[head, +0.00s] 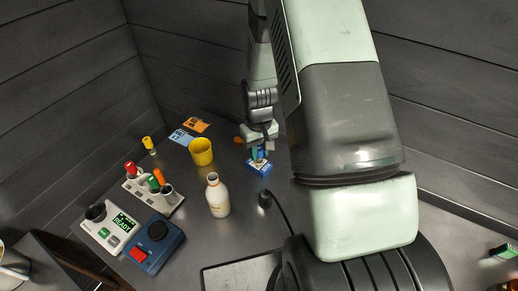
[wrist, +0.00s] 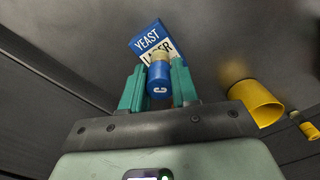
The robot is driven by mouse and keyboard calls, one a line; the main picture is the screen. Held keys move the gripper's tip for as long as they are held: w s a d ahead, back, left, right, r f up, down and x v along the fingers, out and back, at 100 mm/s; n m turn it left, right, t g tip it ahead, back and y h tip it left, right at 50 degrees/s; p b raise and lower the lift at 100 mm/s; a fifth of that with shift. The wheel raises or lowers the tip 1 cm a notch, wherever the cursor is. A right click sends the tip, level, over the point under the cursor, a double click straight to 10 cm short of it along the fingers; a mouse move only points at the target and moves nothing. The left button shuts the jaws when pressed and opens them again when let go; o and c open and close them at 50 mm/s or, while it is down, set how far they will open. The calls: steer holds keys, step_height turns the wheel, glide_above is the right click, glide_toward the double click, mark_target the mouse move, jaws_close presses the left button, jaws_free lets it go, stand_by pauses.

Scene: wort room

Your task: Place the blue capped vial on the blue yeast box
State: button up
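The blue capped vial (wrist: 159,80) sits between the two teal fingers of my gripper (wrist: 158,88) in the wrist view, its blue cap toward the camera and a yellowish body beyond. The fingers are closed against its sides. In the head view the box (head: 259,168) lies on the table directly below my gripper (head: 260,153). The vial is mostly hidden there, and I cannot tell whether it touches the box.
A yellow cup (head: 201,152) and a white bottle (head: 217,196) stand left of the box. Orange (head: 196,125) and blue (head: 182,138) cards lie farther back. A vial rack (head: 152,193), a yellow-capped vial (head: 149,145) and two devices (head: 152,246) are at the left.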

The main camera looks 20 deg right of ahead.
steer(key=o, duration=0.4)
step_height(320, 180, up, 12)
step_height(320, 180, up, 17)
steer(key=t, duration=0.2)
glide_above(259, 148)
steer(key=s+a, duration=0.1)
steer(key=s, duration=0.6)
steer(key=s+r+t, duration=0.1)
steer(key=s+r, duration=0.2)
steer(key=s, duration=0.2)
steer(key=s+a+r+m+t, duration=0.1)
steer(key=s+r, duration=0.2)
steer(key=s, duration=0.2)
steer(key=s+r+t, duration=0.1)
steer(key=s+r, duration=0.2)
steer(key=s, duration=0.2)
steer(key=shift+s+a+r+m+t, duration=0.15)
steer(key=shift+s+a+m+t, duration=0.15)
steer(key=shift+s+a+m, duration=0.1)
